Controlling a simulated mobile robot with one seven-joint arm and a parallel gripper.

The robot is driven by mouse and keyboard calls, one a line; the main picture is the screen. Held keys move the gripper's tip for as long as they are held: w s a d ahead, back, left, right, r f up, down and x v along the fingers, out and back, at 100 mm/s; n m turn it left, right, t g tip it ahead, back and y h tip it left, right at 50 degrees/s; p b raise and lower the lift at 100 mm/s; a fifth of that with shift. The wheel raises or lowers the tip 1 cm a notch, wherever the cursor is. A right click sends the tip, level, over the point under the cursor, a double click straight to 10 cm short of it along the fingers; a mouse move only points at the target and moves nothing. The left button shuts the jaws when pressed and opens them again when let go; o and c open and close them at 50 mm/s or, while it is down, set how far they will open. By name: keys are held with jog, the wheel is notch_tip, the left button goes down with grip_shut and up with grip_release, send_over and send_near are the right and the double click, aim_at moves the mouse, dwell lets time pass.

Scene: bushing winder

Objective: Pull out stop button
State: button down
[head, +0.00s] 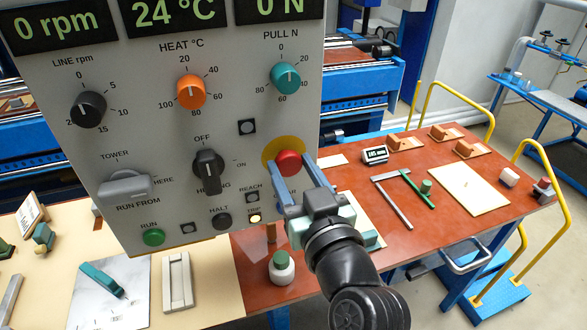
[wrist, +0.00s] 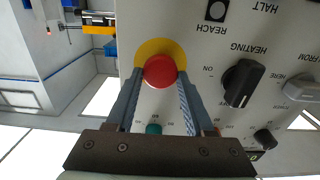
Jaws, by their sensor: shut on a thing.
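The stop button (head: 288,162) is a red mushroom knob on a yellow disc (head: 270,152) at the lower right of the grey control panel (head: 140,60). My gripper (head: 293,176) reaches it from the lower right, with its two blue-grey fingers on either side of the red knob. In the wrist view, the red knob (wrist: 160,71) sits between the fingertips of my gripper (wrist: 160,80), which is shut on it. The yellow disc shows behind the knob. I cannot tell whether the knob is pushed in or out.
Close by on the panel are the black heating switch (head: 208,170), a lit trip lamp (head: 255,218) and the teal pull knob (head: 285,78). Below stands a brown table (head: 400,235) with a white bottle (head: 282,268) and several tools.

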jog(key=shift+s+f, duration=0.1)
jog(key=shift+s+d+f+b, duration=0.1)
jog(key=shift+s+d+b, duration=0.1)
jog(key=shift+b, duration=0.35)
jog(key=shift+s, duration=0.2)
jog(key=c, duration=0.6)
grip_release()
jog(key=shift+c, duration=0.2)
jog(key=o, duration=0.4)
jog(key=shift+s+r, duration=0.2)
jog(key=shift+r, duration=0.05)
jog(key=shift+w, duration=0.1)
